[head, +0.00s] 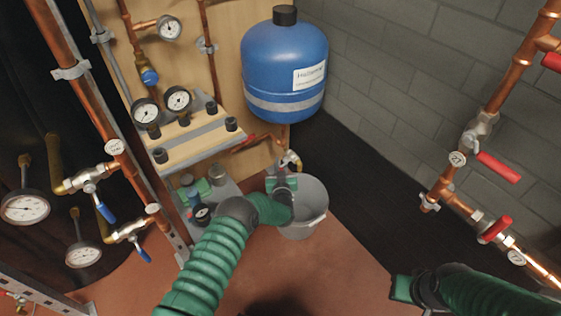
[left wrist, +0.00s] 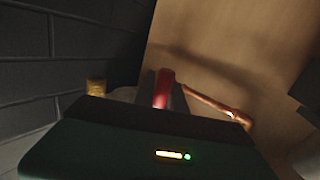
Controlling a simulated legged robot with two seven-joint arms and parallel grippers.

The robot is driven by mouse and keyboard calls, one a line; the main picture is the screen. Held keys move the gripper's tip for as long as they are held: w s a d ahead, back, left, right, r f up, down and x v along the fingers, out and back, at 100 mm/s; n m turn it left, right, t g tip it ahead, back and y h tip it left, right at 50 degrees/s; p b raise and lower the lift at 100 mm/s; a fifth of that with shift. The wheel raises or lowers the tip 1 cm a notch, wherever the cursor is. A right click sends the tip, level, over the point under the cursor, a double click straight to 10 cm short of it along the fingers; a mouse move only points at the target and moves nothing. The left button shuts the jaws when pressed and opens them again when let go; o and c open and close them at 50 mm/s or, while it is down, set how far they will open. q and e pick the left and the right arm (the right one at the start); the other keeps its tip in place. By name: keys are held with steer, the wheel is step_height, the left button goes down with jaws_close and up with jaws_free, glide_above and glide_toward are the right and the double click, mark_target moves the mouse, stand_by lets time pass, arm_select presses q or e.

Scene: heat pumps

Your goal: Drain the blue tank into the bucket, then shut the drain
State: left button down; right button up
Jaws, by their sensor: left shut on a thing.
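The blue tank (head: 284,70) hangs on the wooden panel. A copper pipe with a brass drain fitting (head: 292,160) is below it. The grey bucket (head: 312,212) stands on the floor under the fitting, partly hidden by my left arm. My left gripper (head: 281,176) is above the bucket, close to the fitting. In the left wrist view, it is shut on the red drain handle (left wrist: 163,90), with a copper pipe (left wrist: 215,105) beside it. No water stream is visible. My right gripper (head: 399,289) is low at the right, away from the tank; its fingers cannot be made out.
A shelf (head: 195,140) with gauges is left of the tank. Copper pipes with blue-handled valves (head: 100,205) and gauges stand further left. Pipes with red-handled valves (head: 497,168) run at the right. The reddish floor (head: 335,265) between my arms is clear.

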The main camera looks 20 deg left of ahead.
arm_select(q)
steer(key=g+p, duration=0.1)
steer(key=n+g+h+p, duration=0.1)
steer(key=p, duration=0.1)
steer(key=shift+s+d+r+n+g+p, duration=0.1)
steer(key=shift+s+d+n+g+p, duration=0.2)
steer(key=shift+s+d, duration=0.1)
steer(key=shift+s+d+n+g+h+p, duration=0.35)
steer(key=shift+n+g+h+p, duration=0.2)
steer(key=shift+g+h, duration=0.55)
steer(key=shift+s+d+n+g+h+p, duration=0.3)
steer(key=shift+d+n+g+h+p, duration=0.3)
steer(key=shift+g+h, duration=0.5)
steer(key=shift+s+d+n+g+h+p, duration=0.35)
steer(key=shift+n+g+h, duration=0.3)
steer(key=shift+g+h, duration=0.4)
steer(key=shift+r, duration=0.1)
steer(key=shift+w+a, duration=0.1)
steer(key=c, duration=1.7)
jaws_free()
steer(key=o, duration=0.3)
